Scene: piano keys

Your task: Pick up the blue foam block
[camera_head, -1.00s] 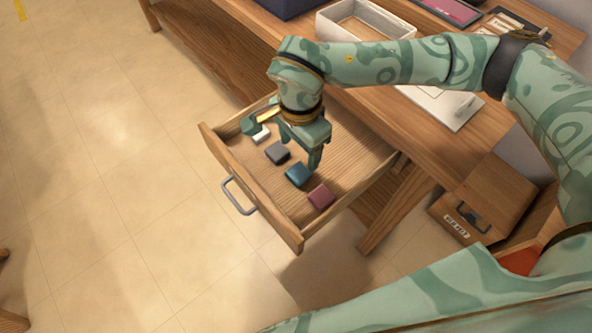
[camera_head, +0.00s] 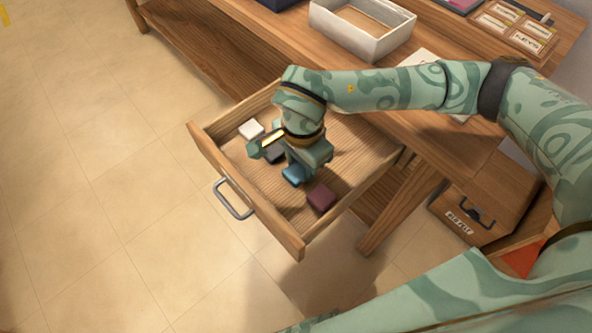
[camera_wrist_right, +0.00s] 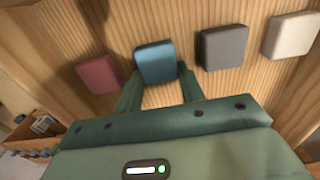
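The blue foam block (camera_head: 293,174) lies in the open wooden drawer (camera_head: 256,220), partly hidden under my right gripper (camera_head: 297,162) in the head view. In the right wrist view the blue block (camera_wrist_right: 155,62) lies at the open fingertips of my right gripper (camera_wrist_right: 160,80), one finger toward each side. I cannot tell how deep the block sits between them. My left gripper is not in view.
A maroon block (camera_head: 321,198) lies on one side of the blue block. A dark grey block (camera_wrist_right: 224,47) and a white block (camera_head: 251,129) lie on the other side. The drawer walls surround them. A white tray (camera_head: 388,42) stands on the desk.

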